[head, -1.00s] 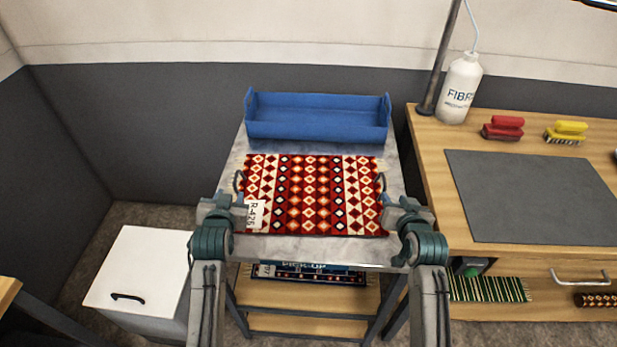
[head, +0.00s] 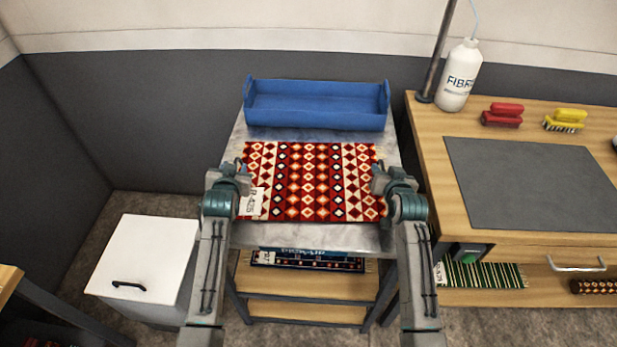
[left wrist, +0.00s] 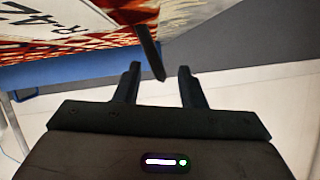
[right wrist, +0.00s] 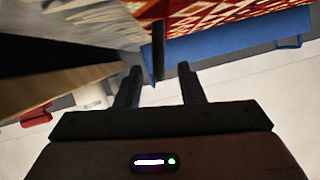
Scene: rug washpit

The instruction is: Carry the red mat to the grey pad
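The red mat (head: 308,180), patterned with diamonds and bearing a white tag, lies flat on the grey top of a stand (head: 300,238). The grey pad (head: 532,184) lies bare on the wooden bench at right. My left gripper (head: 238,166) is at the mat's left edge and my right gripper (head: 380,168) at its right edge. In the left wrist view the two fingers (left wrist: 158,72) are apart, with a dark bar between or just beyond their tips. The right wrist view shows the fingers (right wrist: 160,72) likewise apart, with a similar bar. Contact cannot be told.
A blue tray (head: 316,108) stands behind the mat. The bench holds a white bottle (head: 459,78), a red brush (head: 502,115) and a yellow brush (head: 565,120). A pole rises at its back left corner. A white cabinet (head: 148,262) stands at left. Folded mats lie on the shelf below.

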